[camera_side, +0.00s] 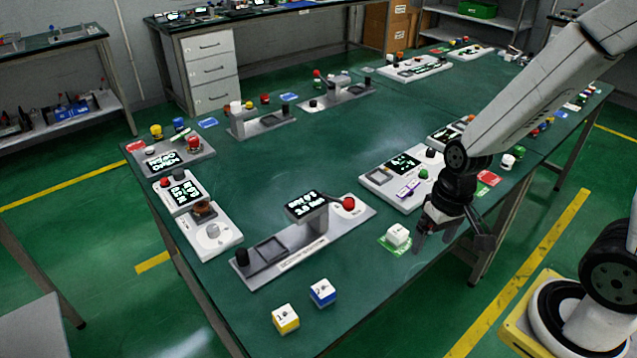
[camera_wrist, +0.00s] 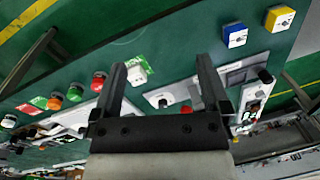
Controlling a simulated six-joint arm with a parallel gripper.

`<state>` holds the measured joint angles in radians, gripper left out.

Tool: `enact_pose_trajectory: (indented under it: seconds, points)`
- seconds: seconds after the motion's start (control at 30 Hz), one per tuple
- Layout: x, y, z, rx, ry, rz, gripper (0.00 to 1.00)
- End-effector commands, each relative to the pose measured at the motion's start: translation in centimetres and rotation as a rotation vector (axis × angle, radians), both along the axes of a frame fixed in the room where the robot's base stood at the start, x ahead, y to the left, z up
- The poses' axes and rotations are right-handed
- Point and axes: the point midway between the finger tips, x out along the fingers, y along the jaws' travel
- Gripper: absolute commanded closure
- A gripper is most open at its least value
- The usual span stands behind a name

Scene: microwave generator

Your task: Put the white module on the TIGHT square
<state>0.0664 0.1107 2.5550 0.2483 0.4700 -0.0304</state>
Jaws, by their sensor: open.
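The white module (camera_side: 397,235), a small white block, sits on a green square (camera_side: 386,246) near the table's front edge. In the wrist view the white module (camera_wrist: 136,76) shows beside the left finger, on the green square (camera_wrist: 143,61). My gripper (camera_side: 433,243) is just right of the module in the side view, fingers pointing down, open and empty. In the wrist view my gripper (camera_wrist: 160,64) has its fingers wide apart. The lettering on the squares is too small to read, so I cannot tell which is TIGHT.
A yellow-and-white cube (camera_side: 285,319) and a blue-and-white cube (camera_side: 322,293) stand at the near corner. A grey console (camera_side: 335,222) with a raised display is left of the module. A white console (camera_side: 390,182) is close behind it. Green table surface is clear at centre.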

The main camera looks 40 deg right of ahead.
Motion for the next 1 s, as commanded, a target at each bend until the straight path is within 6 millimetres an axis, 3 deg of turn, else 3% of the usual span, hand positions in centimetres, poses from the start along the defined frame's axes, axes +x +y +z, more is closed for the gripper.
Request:
enact_pose_trajectory:
  seconds: [0.3,1.0]
  points:
    - [3.0,-0.3,2.8,-0.135,-0.209,0.230,0.03]
    - [3.2,-0.3,3.0,-0.143,-0.220,0.244,0.03]
